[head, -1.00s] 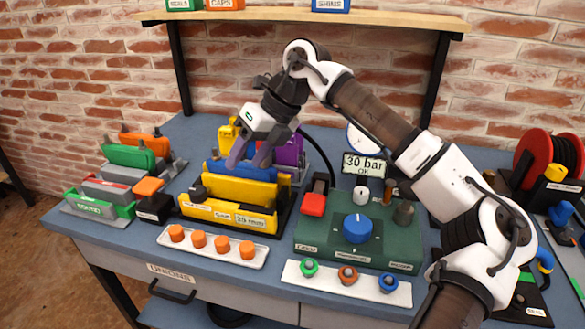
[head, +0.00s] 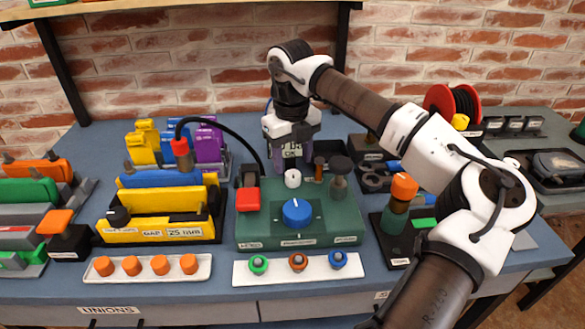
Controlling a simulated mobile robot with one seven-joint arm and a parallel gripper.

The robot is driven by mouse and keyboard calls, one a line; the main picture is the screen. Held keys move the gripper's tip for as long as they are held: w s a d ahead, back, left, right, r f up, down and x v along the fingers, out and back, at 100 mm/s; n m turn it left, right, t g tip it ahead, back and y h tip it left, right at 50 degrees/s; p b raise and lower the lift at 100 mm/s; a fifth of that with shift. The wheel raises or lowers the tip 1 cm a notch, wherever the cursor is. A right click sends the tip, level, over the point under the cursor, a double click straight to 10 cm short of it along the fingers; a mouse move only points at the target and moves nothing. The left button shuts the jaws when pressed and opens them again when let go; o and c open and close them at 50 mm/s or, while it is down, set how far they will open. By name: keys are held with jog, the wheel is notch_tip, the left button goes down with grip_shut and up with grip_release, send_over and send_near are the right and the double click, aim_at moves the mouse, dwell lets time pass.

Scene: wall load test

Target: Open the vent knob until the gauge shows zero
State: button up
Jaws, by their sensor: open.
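The green bench unit (head: 252,222) stands mid-table with a large blue knob (head: 297,212) on its front and a small white knob (head: 292,179) behind it. The labels are too small to tell which is the vent knob. My gripper (head: 292,168) points down over the back of the unit, open, with its purple-grey fingers just above or behind the white knob. I cannot tell whether they touch it.
A red block (head: 248,200) and dark-capped post (head: 340,175) flank the knobs. A black hose arches left to a red-collared fitting (head: 181,148) over the yellow fixture (head: 160,207). An orange-topped post (head: 403,187) stands right. White trays of small parts line the front.

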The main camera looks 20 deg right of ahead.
aim_at(293, 174)
jog(key=shift+f, duration=2)
jog(key=c, duration=1)
